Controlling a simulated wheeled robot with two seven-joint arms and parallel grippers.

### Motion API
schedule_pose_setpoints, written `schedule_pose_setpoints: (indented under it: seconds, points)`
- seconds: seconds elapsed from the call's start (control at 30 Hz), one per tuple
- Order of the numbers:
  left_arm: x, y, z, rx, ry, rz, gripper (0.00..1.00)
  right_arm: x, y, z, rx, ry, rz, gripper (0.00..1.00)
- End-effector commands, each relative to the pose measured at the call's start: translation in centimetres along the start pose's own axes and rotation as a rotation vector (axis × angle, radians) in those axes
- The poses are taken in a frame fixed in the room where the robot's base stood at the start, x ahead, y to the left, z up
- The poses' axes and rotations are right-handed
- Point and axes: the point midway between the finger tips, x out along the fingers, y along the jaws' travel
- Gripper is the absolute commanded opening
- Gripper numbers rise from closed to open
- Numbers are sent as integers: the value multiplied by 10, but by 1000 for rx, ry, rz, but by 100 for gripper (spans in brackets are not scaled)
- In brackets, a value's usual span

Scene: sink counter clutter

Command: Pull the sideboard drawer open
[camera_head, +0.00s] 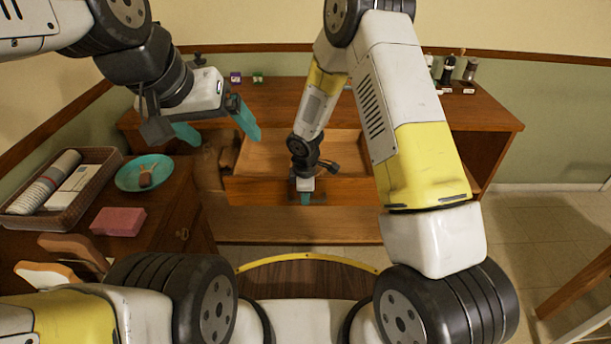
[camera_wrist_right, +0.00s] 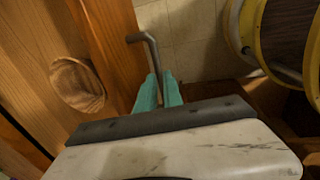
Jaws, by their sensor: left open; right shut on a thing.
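The wooden sideboard (camera_head: 480,116) stands against the back wall. Its drawer (camera_head: 258,190) is pulled out toward me, and its bare wooden inside shows from above. My right gripper (camera_head: 305,198) is at the middle of the drawer front, shut on the handle, which is mostly hidden in the head view. In the right wrist view, the teal fingers (camera_wrist_right: 158,92) are close together at the bent grey metal handle (camera_wrist_right: 150,50). My left gripper (camera_head: 217,125) is open and empty, held above the left side of the drawer area.
A side counter at left holds a brown basket (camera_head: 103,165), a teal plate (camera_head: 143,172) and a pink block (camera_head: 118,221). Dark bottles (camera_head: 448,70) stand at the sideboard's back right. Small boxes (camera_head: 236,77) stand at its back left.

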Motion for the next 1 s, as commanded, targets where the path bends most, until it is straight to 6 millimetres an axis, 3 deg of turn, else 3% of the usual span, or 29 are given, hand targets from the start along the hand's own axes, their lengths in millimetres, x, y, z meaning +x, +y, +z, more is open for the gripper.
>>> schedule_pose_setpoints:
  seconds: [0.17, 0.2, 0.3, 0.67, 1.0]
  points:
    - [0, 0, 0, 0, 0, 0, 90, 0, 1, 1, 1, -1, 1, 0]
    - [0, 0, 0, 0, 0, 0, 90, 0, 1, 1, 1, -1, 1, 19]
    - [0, 0, 0, 0, 0, 0, 90, 0, 1, 1, 1, -1, 1, 32]
    - [0, 0, 0, 0, 0, 0, 90, -6, 1, 0, 2, 1, 2, 32]
    - [0, 0, 0, 0, 0, 0, 90, -60, 2, 1, 4, 1, 3, 32]
